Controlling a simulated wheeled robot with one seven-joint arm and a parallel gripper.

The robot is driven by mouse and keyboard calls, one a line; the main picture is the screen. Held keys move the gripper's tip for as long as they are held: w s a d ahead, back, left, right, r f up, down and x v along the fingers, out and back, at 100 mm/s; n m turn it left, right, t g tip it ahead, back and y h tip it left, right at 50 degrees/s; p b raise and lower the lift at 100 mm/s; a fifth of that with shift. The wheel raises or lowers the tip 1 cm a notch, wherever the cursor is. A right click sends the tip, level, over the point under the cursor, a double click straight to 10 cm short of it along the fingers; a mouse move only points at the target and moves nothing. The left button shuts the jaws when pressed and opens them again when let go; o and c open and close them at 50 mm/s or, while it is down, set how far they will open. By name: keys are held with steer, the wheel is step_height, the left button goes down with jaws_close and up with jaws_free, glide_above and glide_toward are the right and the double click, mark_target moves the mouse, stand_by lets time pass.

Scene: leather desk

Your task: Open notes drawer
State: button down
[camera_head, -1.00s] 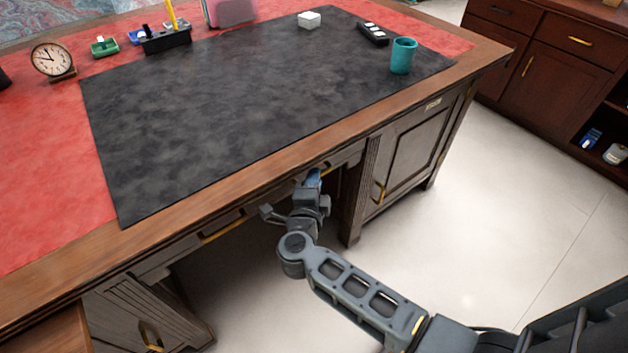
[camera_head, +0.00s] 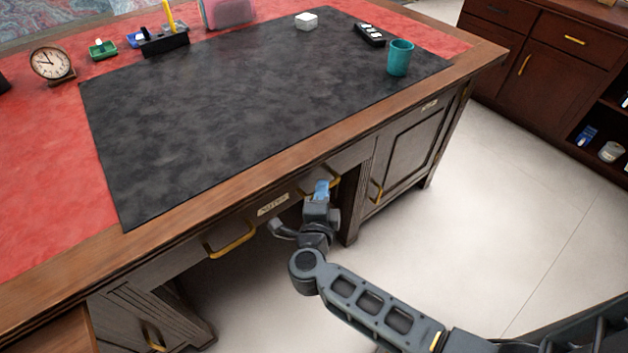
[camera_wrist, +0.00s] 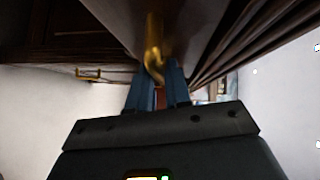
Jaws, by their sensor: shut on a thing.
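The notes drawer (camera_head: 273,205) is a wide dark wood drawer under the desk's front edge, with a pale label in its middle and two brass handles. Its front shows slightly out from under the desktop. My gripper (camera_head: 321,188) is shut on the right brass handle (camera_head: 334,180). In the wrist view this handle (camera_wrist: 154,40) runs down between the two blue fingers of my gripper (camera_wrist: 158,85). The left brass handle (camera_head: 231,241) is free; a brass handle also shows at the left of the wrist view (camera_wrist: 88,74). The drawer's inside is hidden.
A paneled cabinet door (camera_head: 410,150) with a brass handle stands right of the drawer. The desktop holds a black mat (camera_head: 230,110), a teal cup (camera_head: 400,58) and a clock (camera_head: 52,63). The pale floor (camera_head: 500,220) to the right is clear.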

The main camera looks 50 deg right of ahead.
steer(key=s+a+p, duration=0.2)
steer(key=s+a, duration=0.1)
steer(key=s, duration=0.8)
steer(key=s+a+p, duration=0.2)
steer(key=s+a, duration=0.1)
steer(key=s, duration=0.8)
steer(key=shift+s+a, duration=0.25)
steer(key=shift+a, duration=0.05)
steer(key=c, duration=1.1)
jaws_free()
steer(key=shift+c, duration=0.2)
steer(key=b+v, duration=0.1)
steer(key=v, duration=0.6)
steer(key=shift+s+a, duration=0.2)
steer(key=shift+a, duration=0.15)
